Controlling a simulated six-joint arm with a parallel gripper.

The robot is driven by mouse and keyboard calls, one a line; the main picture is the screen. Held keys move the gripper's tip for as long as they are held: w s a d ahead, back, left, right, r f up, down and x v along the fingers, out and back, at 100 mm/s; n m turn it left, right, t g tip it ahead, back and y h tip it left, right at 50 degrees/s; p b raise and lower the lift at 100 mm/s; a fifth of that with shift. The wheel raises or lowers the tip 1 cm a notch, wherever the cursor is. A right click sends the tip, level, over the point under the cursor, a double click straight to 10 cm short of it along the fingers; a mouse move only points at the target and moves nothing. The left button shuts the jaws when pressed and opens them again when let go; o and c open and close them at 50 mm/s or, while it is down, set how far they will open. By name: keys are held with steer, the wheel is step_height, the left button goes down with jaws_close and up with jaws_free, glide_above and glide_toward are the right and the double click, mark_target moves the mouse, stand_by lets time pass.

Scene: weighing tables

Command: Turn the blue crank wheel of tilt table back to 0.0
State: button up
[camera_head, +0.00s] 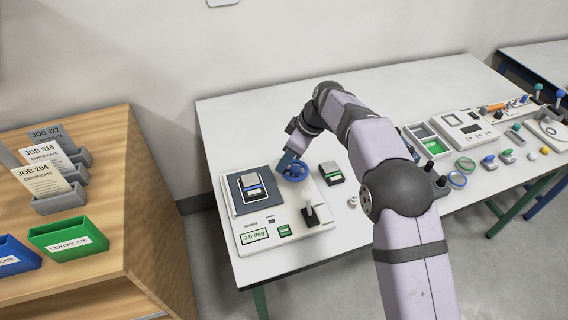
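The tilt table (235,238) is a pale unit at the left end of the white table. Its blue crank wheel (296,175) is at the unit's far right corner. My gripper (289,161) is down at the wheel, seen from behind. Its fingertips are too small and partly hidden, so I cannot tell whether they are open or shut on the wheel. A display (254,236) on the front of the unit seems to read 0.0 deg, though the digits are small. A dark plate (239,205) on the unit carries a small grey and blue device (252,187).
A small green and dark device (331,173) stands right of the wheel. A black-knobbed lever (309,212) rises from the unit's front right. Trays and instruments (452,120) fill the table's right part. A wooden cabinet (120,210) with certificate trays stands left.

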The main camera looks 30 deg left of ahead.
steer(key=shift+b+v, duration=0.35)
steer(key=shift+v, duration=1.85)
steer(key=shift+d, duration=0.1)
steer(key=s+d+m+h+p, duration=0.3)
steer(key=d+m, duration=0.6)
steer(key=d, duration=1.4)
steer(key=s+d+f+m+h+p, duration=0.1)
steer(key=s+d+f+m, duration=0.2)
steer(key=s+d+m, duration=0.6)
steer(key=s+d, duration=0.8)
steer(key=s, duration=0.3)
steer(key=shift+s, duration=0.1)
steer(key=shift+c, duration=0.4)
